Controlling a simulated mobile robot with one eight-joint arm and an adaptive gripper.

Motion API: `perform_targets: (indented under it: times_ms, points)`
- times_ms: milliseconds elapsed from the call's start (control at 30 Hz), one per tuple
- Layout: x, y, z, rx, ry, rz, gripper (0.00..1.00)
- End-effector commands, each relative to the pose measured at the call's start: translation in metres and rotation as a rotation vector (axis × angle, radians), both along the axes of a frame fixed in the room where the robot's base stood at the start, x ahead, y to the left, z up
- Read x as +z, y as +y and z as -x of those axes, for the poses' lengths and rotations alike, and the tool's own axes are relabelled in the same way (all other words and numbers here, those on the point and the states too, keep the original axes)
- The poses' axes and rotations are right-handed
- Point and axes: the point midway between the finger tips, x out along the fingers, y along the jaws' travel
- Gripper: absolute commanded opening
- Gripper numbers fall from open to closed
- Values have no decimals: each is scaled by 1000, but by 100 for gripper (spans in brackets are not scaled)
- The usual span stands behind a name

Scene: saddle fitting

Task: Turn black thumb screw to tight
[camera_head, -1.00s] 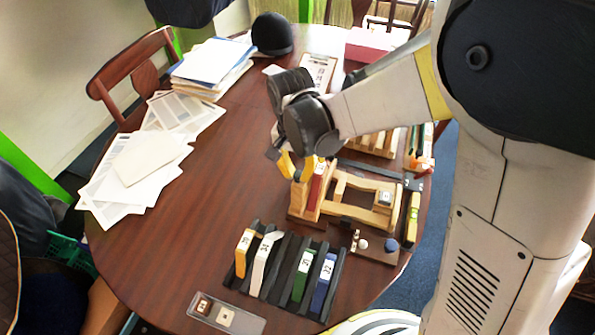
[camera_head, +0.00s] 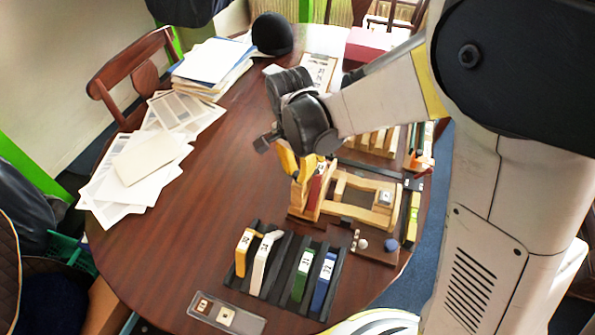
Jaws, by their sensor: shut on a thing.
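My gripper (camera_head: 298,172) points down over the left end of a wooden saddle frame (camera_head: 338,207) on the table. Its yellow fingers are shut at that end of the frame, beside a red upright piece (camera_head: 317,188). The black thumb screw is not visible; the fingers and wrist hide that spot. I cannot see how far the screw is turned.
A black rack (camera_head: 275,265) with yellow, white, green and blue blocks stands in front. A small tray (camera_head: 228,318) lies at the near edge. A brown board (camera_head: 374,247) with small knobs is to the right. Papers (camera_head: 140,165) lie on the left; the table between is clear.

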Motion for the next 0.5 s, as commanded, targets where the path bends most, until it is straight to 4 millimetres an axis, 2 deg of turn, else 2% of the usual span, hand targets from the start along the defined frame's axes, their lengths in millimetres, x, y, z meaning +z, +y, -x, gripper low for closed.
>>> perform_targets:
  times_ms: [200, 233, 300, 333, 500]
  points:
    - [0, 0, 0, 0, 0, 0, 0]
    - [0, 0, 0, 0, 0, 0, 20]
    - [0, 0, 0, 0, 0, 0, 42]
    - [0, 0, 0, 0, 0, 0, 44]
    - [0, 0, 0, 0, 0, 0, 44]
